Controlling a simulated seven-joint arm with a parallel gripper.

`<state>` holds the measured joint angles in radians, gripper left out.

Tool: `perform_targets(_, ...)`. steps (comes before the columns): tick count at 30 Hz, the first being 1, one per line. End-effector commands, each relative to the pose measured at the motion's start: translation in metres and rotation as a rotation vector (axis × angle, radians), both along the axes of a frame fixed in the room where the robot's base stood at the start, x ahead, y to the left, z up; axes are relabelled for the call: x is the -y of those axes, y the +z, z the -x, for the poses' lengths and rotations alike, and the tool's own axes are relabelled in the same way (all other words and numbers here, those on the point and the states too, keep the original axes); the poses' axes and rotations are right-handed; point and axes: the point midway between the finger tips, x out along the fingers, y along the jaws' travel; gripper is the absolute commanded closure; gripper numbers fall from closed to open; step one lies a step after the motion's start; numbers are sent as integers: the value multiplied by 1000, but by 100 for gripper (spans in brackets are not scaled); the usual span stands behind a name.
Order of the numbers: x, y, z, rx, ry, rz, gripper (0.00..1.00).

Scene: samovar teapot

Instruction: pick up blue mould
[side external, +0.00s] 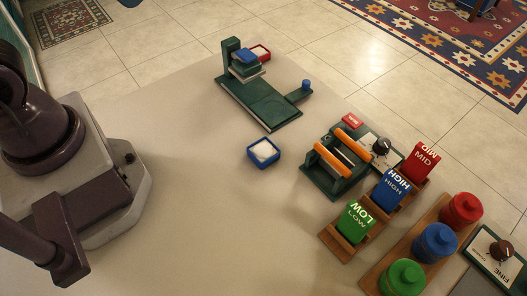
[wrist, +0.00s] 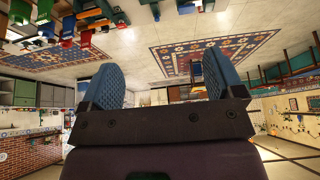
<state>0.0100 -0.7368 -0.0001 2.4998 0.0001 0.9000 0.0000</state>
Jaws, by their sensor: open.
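A small square blue mould (side external: 263,152) with white filling lies on the pale table near its middle in the side view, apart from the things around it. Another blue block (side external: 245,56) sits on the green press at the back, with a red-rimmed square mould (side external: 260,53) beside it. My gripper (wrist: 160,75) shows in the wrist view with its two blue ridged fingers wide apart and nothing between them. In the side view my gripper is out of frame. The blue mould cannot be made out in the wrist view.
A green stand with orange rollers (side external: 341,157) is right of the mould. Beyond it are LOW, HIGH and MID blocks (side external: 390,188), a rack of coloured jars (side external: 435,243) and a dial box (side external: 495,255). The table (side external: 200,200) left of the mould is clear.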

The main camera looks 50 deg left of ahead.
Motion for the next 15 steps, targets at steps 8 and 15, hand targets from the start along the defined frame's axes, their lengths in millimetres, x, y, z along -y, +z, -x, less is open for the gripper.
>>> perform_targets(8,26,-47,-29,-256,-139,-49,13)
perform_targets(15,66,-106,-72,-433,-497,-162,13)
